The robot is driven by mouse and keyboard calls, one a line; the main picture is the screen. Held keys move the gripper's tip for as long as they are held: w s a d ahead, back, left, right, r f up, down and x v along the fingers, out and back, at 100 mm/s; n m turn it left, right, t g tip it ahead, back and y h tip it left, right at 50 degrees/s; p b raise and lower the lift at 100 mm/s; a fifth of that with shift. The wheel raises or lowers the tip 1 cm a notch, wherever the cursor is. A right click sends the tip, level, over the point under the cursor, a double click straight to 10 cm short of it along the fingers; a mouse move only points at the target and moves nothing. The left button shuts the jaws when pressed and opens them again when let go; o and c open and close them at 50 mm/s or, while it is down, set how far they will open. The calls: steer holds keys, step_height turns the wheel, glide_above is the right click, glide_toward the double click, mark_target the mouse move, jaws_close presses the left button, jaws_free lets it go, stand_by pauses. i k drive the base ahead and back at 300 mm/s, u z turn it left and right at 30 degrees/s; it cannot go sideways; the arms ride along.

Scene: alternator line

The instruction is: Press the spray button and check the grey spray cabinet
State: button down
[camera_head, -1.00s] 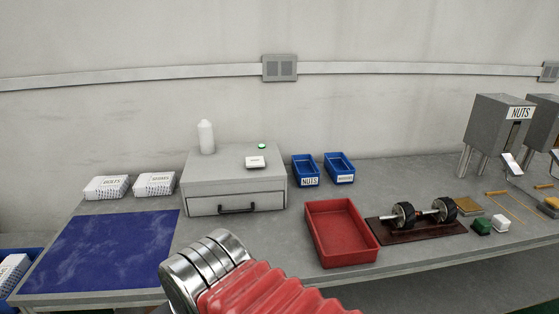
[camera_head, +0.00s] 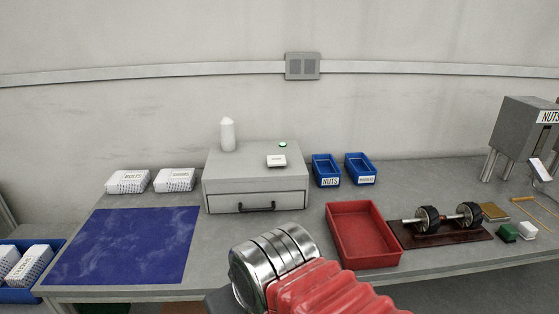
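The grey spray cabinet (camera_head: 225,184) stands on the bench against the wall. Its front drawer with a dark handle (camera_head: 257,208) is shut. A small green button (camera_head: 282,144) sits on the top at the back right. A small white labelled block (camera_head: 276,161) and a white bottle (camera_head: 227,135) also stand on top. My arm, with a red bellows and a silver ringed part, reaches in from the bottom, in front of and below the cabinet, apart from it. No gripper fingers can be made out.
A blue mat (camera_head: 125,246) lies left, with white boxes (camera_head: 128,181) behind it. Blue bins (camera_head: 326,171), a red tray (camera_head: 362,235) and a rotor on a brown board (camera_head: 440,237) are to the right. A grey nut dispenser (camera_head: 520,130) stands far right. Bare bench lies before the cabinet.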

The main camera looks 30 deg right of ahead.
mark_target(274, 161)
steer(key=u, duration=0.05)
steer(key=i, duration=1)
steer(key=z, duration=0.05)
